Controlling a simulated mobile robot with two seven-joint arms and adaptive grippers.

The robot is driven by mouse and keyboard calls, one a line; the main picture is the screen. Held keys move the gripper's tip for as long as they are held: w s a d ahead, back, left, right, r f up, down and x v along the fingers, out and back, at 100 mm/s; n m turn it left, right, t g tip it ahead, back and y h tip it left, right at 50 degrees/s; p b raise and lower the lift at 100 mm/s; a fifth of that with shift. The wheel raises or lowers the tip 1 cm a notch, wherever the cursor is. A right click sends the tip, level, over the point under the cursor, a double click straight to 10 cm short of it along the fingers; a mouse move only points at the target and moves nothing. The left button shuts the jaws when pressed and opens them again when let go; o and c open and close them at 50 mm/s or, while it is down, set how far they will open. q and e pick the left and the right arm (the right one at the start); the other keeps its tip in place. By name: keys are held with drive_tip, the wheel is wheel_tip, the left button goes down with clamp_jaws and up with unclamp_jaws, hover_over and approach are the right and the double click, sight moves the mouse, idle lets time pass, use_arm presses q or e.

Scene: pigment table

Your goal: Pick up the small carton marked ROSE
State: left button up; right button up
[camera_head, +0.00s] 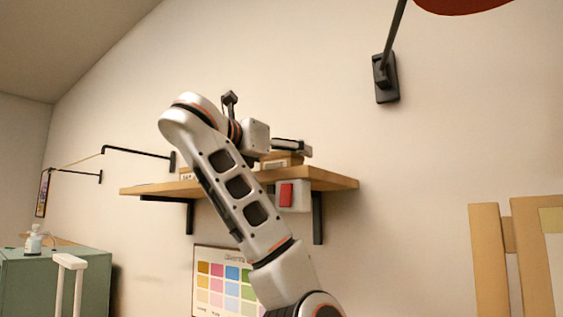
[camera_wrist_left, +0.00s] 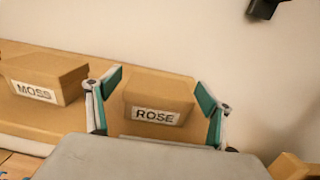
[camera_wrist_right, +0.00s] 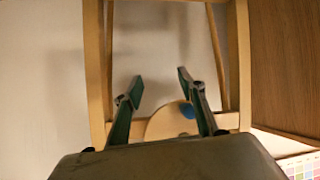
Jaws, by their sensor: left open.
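The small brown carton marked ROSE (camera_wrist_left: 152,92) sits on the wooden shelf, its white label facing my left wrist camera. My left gripper (camera_wrist_left: 160,86) is open, with one teal-padded finger at each side of the ROSE carton. I cannot tell whether the pads touch it. In the head view my left arm reaches up to the shelf, and the left gripper (camera_head: 291,147) is above the carton (camera_head: 284,160), which is partly hidden. My right gripper (camera_wrist_right: 160,86) is open, with nothing between its fingers; it is not in the head view.
A carton marked MOSS (camera_wrist_left: 48,76) stands left of ROSE on the shelf (camera_head: 335,182). A red-and-white box (camera_head: 287,195) is under the shelf. A colour chart (camera_head: 208,282) is on the wall below. A wooden frame (camera_wrist_right: 96,75) stands before my right gripper.

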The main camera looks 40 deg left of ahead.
use_arm(q)
drive_tip(key=c, duration=1.3)
